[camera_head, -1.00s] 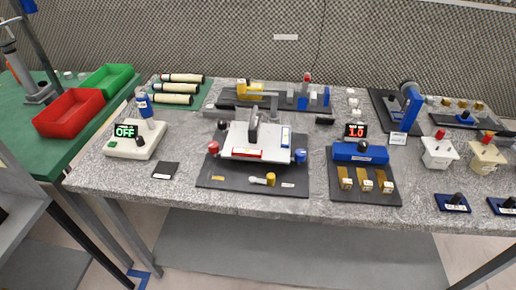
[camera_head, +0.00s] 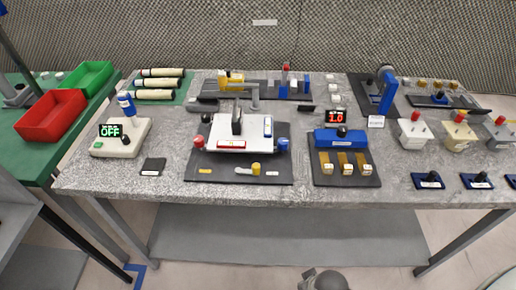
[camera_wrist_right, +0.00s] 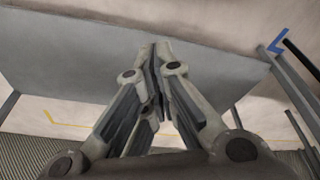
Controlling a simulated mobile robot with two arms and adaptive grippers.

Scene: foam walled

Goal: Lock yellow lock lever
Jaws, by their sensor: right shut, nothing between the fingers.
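A small lever with a yellow end (camera_head: 255,169) and a pale arm lies near the front edge of a black board (camera_head: 216,178) at the middle of the table in the head view. Its arm points left, toward a yellow label (camera_head: 205,171); a white label lies on its right. I cannot tell its lock state. My right gripper (camera_wrist_right: 158,65) is shut and empty in the right wrist view, pointing toward a flat grey surface, away from the lever. A grey part of my right arm shows at the head view's bottom edge. My left gripper is out of view.
On the board stands a white fixture (camera_head: 232,146), with a red knob (camera_head: 198,142) and a blue knob (camera_head: 283,144) beside it. A blue block with brass parts (camera_head: 340,139) stands to the right. A grey lower shelf (camera_head: 285,232) lies under the table.

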